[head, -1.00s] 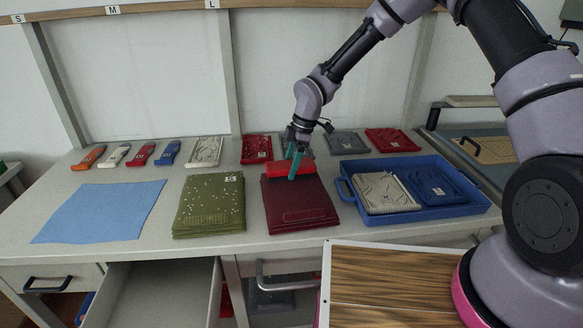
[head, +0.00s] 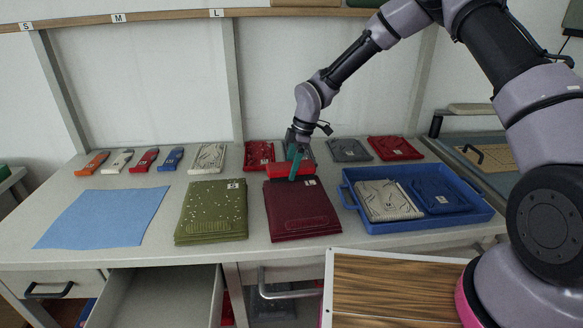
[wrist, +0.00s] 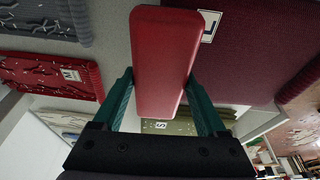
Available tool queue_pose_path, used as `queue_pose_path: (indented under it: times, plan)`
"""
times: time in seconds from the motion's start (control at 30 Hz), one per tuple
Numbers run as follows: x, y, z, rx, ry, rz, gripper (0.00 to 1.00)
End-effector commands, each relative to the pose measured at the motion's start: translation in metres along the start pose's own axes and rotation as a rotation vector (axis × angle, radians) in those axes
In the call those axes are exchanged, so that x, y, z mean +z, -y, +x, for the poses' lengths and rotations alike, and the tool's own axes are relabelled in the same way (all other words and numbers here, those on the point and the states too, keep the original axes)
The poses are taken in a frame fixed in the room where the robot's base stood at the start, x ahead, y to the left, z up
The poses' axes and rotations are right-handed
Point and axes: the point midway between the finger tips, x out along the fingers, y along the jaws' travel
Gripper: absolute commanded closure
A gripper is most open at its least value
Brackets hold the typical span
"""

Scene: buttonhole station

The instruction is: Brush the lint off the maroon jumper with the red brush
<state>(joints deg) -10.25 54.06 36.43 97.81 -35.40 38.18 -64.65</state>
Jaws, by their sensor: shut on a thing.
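The maroon jumper (head: 300,215) lies folded on the table, with a small pale label near its far edge. My gripper (head: 295,164) is shut on the red brush (head: 281,171), over the jumper's far edge. Whether the brush touches the cloth I cannot tell. In the wrist view the red brush (wrist: 160,70) is clamped between the teal fingers, and the maroon jumper (wrist: 255,65) with an L label shows beside it. I see no clear lint on the maroon jumper; the brush and gripper hide a little of its far edge.
An olive jumper (head: 212,215) with white specks lies to the left, then a blue cloth (head: 100,218). A blue tray (head: 455,221) with folded garments stands to the right. Other brushes and folded garments line the back. A drawer (head: 165,295) stands open below.

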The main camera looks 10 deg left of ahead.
Motion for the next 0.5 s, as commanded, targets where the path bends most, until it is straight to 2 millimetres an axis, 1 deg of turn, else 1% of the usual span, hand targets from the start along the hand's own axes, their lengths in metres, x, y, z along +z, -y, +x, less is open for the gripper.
queue_pose_path:
  times: [0.5]
  plan:
    - [-0.011,0.000,-0.039,0.002,0.000,0.000,0.70]
